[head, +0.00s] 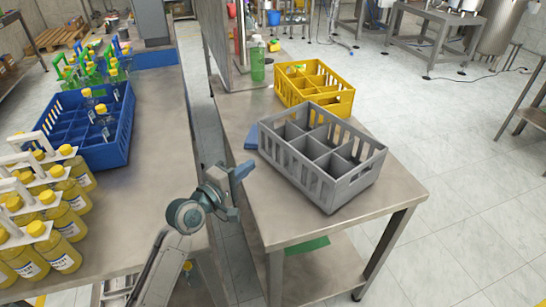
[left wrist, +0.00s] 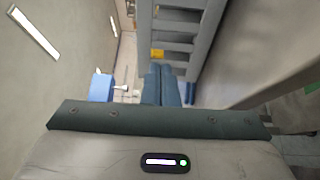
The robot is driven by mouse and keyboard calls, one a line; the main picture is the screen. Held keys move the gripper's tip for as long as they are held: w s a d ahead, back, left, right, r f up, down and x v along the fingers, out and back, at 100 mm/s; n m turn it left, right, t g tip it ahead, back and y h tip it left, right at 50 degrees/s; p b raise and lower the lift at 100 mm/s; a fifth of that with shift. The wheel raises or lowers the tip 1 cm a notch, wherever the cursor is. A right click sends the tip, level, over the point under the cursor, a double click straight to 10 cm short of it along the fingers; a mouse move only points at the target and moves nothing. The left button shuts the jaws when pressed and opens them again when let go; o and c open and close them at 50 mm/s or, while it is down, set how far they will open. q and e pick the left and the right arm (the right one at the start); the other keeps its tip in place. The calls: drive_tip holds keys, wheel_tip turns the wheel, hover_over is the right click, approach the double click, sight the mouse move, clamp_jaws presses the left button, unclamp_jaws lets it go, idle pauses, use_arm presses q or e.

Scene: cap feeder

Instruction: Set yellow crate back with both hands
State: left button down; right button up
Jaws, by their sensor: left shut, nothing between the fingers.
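The yellow crate (head: 345,104) stands upright on the right-hand table, behind the grey crate, which hides part of its front. A small green thing shows in it. My left gripper (head: 243,171) is shut and empty at the left edge of that table, left of the grey crate and well apart from the yellow one. Its closed fingers show in the left wrist view (left wrist: 162,84), with the slatted grey crate beyond them. My right gripper is not in view.
The grey divided crate (head: 322,193) takes up the middle of the right-hand table (head: 285,228). A green bottle (head: 257,62) stands at its back left. A gap separates it from the left table, with a blue crate (head: 117,152) and yellow-capped bottles (head: 68,221).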

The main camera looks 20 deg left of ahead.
sight(281, 152)
use_arm(q)
drive_tip(key=x, duration=0.4)
drive_tip(key=shift+w, duration=0.3)
drive_tip(key=d, duration=0.1)
drive_tip(key=w+d, duration=0.1)
drive_tip(key=shift+w+d+p, duration=0.1)
drive_tip(key=shift+d+p, duration=0.3)
drive_tip(key=shift+w+d+f, duration=0.15)
drive_tip(key=shift+w+d, duration=0.1)
drive_tip(key=shift+d, duration=0.3)
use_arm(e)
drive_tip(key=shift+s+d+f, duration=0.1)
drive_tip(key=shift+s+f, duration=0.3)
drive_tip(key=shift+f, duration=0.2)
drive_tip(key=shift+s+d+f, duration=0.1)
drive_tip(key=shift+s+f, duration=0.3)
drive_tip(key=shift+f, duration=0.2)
